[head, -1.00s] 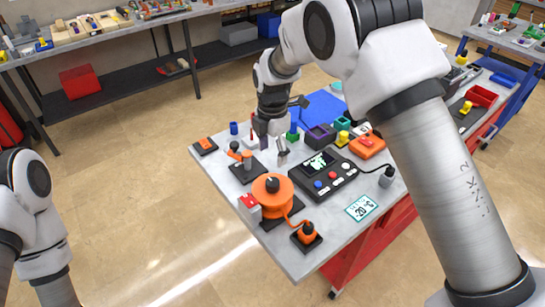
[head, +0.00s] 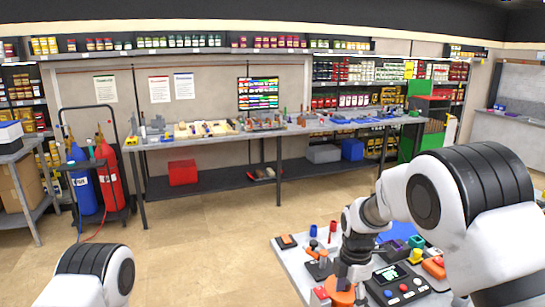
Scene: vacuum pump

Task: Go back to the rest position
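My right arm reaches in from the right over the work table (head: 290,262). Its dark gripper (head: 350,274) hangs over the table in front of the orange pump (head: 341,294). The fingertips are too small and dark to tell open from shut. The pump is cut off by the bottom edge. The black control box (head: 399,284) with coloured buttons sits to the right of the gripper. Only the white upper part of my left arm shows at the bottom left; the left gripper is out of view.
A long bench (head: 215,136) stands at the back. Gas cylinders (head: 108,175) stand at the left. The floor between is clear.

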